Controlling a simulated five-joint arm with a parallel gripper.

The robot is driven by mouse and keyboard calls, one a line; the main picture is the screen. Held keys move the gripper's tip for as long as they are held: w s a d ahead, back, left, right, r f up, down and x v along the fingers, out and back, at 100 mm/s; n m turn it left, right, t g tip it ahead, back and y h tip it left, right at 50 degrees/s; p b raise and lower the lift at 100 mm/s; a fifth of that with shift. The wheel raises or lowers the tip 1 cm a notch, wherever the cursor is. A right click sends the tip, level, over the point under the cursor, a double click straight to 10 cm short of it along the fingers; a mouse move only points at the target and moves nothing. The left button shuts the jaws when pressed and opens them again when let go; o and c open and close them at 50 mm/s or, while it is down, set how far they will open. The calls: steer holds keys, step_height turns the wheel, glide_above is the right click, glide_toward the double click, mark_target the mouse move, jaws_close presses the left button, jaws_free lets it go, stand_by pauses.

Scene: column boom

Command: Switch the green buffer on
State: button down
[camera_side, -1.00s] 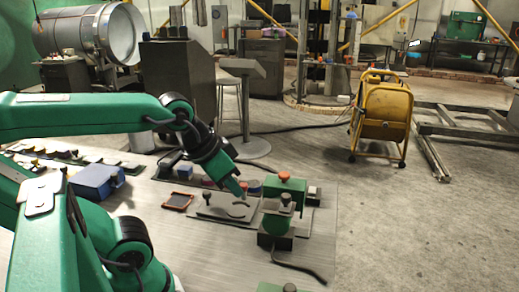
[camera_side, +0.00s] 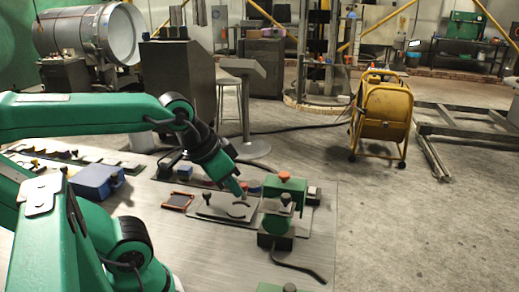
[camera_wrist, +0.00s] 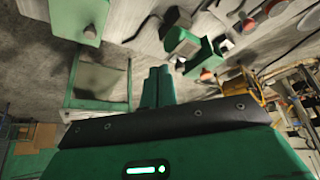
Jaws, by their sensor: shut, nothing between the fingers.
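A green machine, which looks like the green buffer (camera_side: 291,187), stands on the right part of the bench. It has an orange knob (camera_side: 284,176) on top. Below it is a dark block (camera_side: 276,241) with a cable. A green body with a red round part also shows in the wrist view (camera_wrist: 181,40). I cannot tell which part is its switch. My gripper (camera_side: 243,190) points down to the left of the green machine, close above a flat grey plate (camera_side: 222,208), apart from the machine. Its fingers are together and empty in the wrist view (camera_wrist: 157,75).
The plate carries a dark knob (camera_side: 207,197) and a curved mark. A flat orange-framed item (camera_side: 177,201) and a blue box (camera_side: 96,182) lie to the left. A row of small parts runs behind. Another green block with a knob (camera_side: 289,288) is at the bottom edge.

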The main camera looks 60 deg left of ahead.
steer(key=m+y, duration=0.2)
steer(key=m, duration=0.3)
glide_above(316, 188)
steer(key=s, duration=0.2)
step_height(316, 188, down, 11)
steer(key=shift+w+a, duration=0.25)
steer(key=shift+a, duration=0.05)
steer(key=shift+f, duration=0.1)
steer(key=shift+h, duration=0.3)
steer(key=shift+s+d+f, duration=0.15)
steer(key=shift+f, duration=1.25)
steer(key=shift+s+d+f, duration=0.15)
steer(key=shift+f, duration=1.3)
steer(key=shift+s+d+f, duration=0.15)
steer(key=shift+f, duration=1.25)
